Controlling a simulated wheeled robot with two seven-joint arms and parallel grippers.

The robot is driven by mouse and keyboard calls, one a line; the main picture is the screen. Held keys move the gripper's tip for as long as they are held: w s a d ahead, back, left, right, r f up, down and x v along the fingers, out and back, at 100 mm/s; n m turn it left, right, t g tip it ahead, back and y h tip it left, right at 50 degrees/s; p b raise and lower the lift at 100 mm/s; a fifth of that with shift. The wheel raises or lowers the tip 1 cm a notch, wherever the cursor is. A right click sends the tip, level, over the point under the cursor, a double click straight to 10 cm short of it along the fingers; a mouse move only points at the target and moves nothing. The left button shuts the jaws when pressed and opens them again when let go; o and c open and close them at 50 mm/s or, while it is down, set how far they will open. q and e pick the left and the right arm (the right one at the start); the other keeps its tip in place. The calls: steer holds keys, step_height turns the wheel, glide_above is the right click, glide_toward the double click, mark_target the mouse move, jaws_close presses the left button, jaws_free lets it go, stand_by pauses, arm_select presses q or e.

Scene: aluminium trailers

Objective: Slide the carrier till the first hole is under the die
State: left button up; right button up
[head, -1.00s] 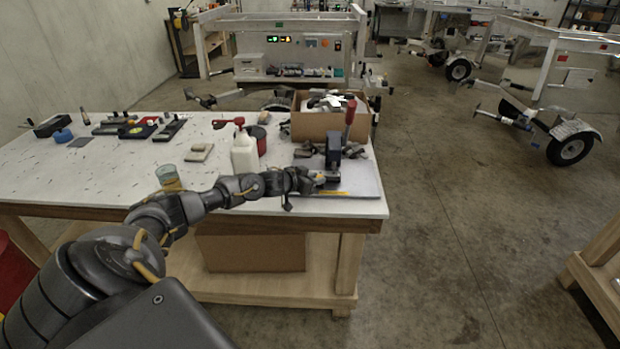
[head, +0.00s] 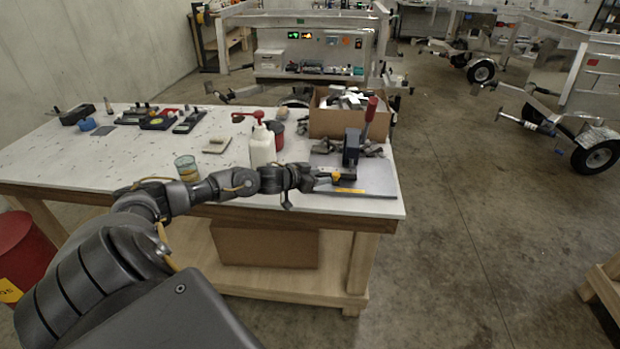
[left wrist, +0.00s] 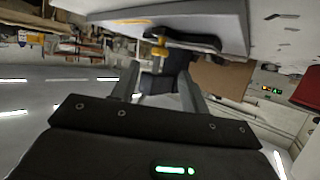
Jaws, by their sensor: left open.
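A small bench press with a dark upright body (head: 351,148) and a red lever handle (head: 371,108) stands on a grey plate (head: 385,183) at the table's right end. A yellow part (head: 337,177) sits low on its near side; in the left wrist view this yellow part (left wrist: 158,51) shows beyond my fingers. My left gripper (head: 322,179) is open, just left of the press's low part, with a small gap between. In the left wrist view the left gripper's fingers (left wrist: 160,85) stand apart. The carrier's holes and the die are too small to make out. My right gripper is not in view.
A white bottle with a red top (head: 262,148) and a red can (head: 276,132) stand left of the press. A cardboard box (head: 335,122) of metal parts is behind it. A glass cup (head: 186,168) stands near the front edge. The table's left middle is mostly clear.

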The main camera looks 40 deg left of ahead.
arm_select(q)
steer(key=shift+v, duration=2.3)
steer(key=shift+d, duration=0.1)
